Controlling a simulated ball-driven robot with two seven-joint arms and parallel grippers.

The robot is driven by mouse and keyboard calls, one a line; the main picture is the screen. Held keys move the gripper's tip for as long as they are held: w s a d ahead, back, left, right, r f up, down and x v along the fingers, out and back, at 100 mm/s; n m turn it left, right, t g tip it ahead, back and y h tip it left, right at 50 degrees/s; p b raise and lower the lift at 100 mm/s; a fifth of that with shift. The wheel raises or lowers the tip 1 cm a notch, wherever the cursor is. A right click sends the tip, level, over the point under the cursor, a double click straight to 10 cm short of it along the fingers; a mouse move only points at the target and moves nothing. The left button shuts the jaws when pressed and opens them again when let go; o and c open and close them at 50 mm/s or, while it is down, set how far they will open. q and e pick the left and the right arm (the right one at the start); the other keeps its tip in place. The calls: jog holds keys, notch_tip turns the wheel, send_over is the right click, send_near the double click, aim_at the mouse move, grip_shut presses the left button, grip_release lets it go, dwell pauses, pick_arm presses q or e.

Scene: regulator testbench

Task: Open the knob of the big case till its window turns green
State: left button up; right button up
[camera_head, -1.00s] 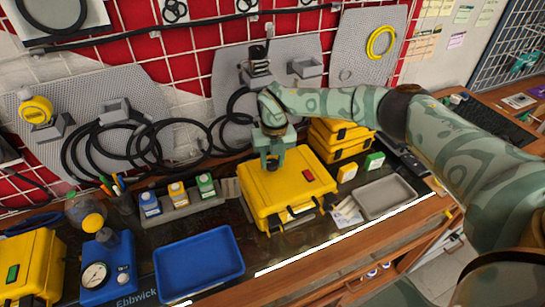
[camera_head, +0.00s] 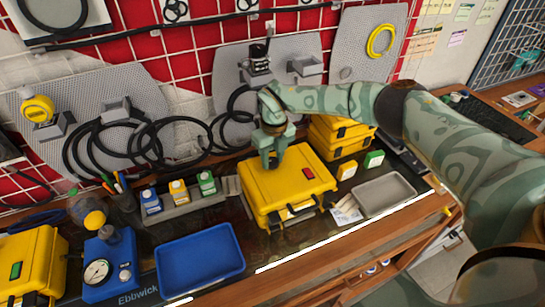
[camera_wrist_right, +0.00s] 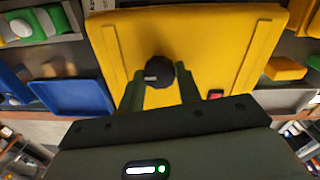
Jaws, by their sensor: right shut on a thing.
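The big yellow case (camera_head: 285,190) lies shut in the middle of the bench, with its handle and latches toward the front edge. Its small window (camera_head: 309,173) is red; the window also shows at the edge of my gripper in the right wrist view (camera_wrist_right: 215,94). My right gripper (camera_head: 273,161) points down onto the back left part of the lid. In the right wrist view its fingers (camera_wrist_right: 160,86) are closed on the round black knob (camera_wrist_right: 160,68). The head view hides the knob behind the fingers. My left gripper is not in view.
Two stacked yellow cases (camera_head: 340,143) stand behind on the right. A grey tray (camera_head: 384,196) is to the right, a blue tray (camera_head: 200,264) to the left. Another yellow case (camera_head: 34,265) with a green window and a blue gauge box (camera_head: 108,264) stand farther left.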

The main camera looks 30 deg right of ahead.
aim_at(274, 159)
jog(key=o, duration=1)
notch_tip(274, 159, up, 16)
jog(key=p, duration=0.1)
jog(key=shift+d+r, duration=0.2)
jog(key=shift+d, duration=0.1)
